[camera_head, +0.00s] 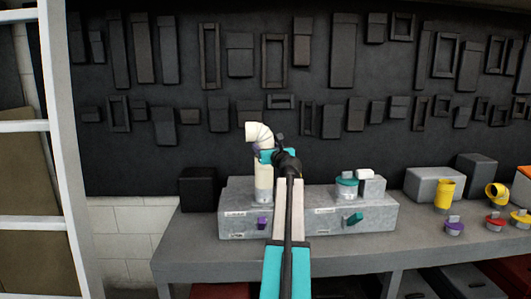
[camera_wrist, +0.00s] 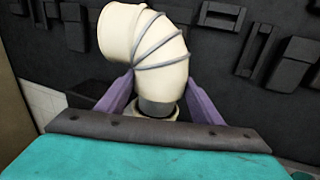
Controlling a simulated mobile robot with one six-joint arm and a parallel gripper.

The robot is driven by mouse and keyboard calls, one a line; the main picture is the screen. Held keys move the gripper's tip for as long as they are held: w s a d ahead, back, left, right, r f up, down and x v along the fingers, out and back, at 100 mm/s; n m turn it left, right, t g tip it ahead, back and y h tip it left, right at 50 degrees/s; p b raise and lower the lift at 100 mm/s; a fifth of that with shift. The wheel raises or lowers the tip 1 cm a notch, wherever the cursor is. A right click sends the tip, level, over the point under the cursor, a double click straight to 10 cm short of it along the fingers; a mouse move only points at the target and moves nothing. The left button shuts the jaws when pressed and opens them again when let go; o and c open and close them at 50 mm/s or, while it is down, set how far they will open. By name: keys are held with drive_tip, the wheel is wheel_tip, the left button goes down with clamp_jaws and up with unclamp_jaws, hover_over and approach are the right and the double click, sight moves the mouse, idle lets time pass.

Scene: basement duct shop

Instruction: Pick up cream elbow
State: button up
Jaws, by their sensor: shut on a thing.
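The cream elbow (camera_head: 259,133) is a bent, ribbed duct piece above the grey metal box, its opening facing left in the head view. It also shows large in the wrist view (camera_wrist: 145,45), with grey seams and a grey collar at its lower end. My gripper (camera_head: 264,154) has its purple fingers on both sides of the elbow's lower end, and they are shut on it; the fingers also show in the wrist view (camera_wrist: 158,98). A cream upright pipe (camera_head: 263,182) stands directly below. I cannot tell whether the elbow still touches this pipe.
The grey metal box (camera_head: 335,220) stands on the workbench (camera_head: 190,243) with a purple valve (camera_head: 262,223) and a teal valve (camera_head: 353,219) on its front. A teal-banded fitting (camera_head: 347,187) sits on its right part. Yellow duct pieces (camera_head: 444,194) stand at right. A ladder-like white frame (camera_head: 58,150) is at left.

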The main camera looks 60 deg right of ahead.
drive_tip(key=s+d+r+b+v, duration=0.1)
drive_tip(key=b+v, duration=0.1)
drive_tip(key=v, duration=1.3)
drive_tip(key=shift+s+d+r, duration=0.25)
drive_tip(key=shift+s+d, duration=0.05)
drive_tip(key=shift+s, duration=0.05)
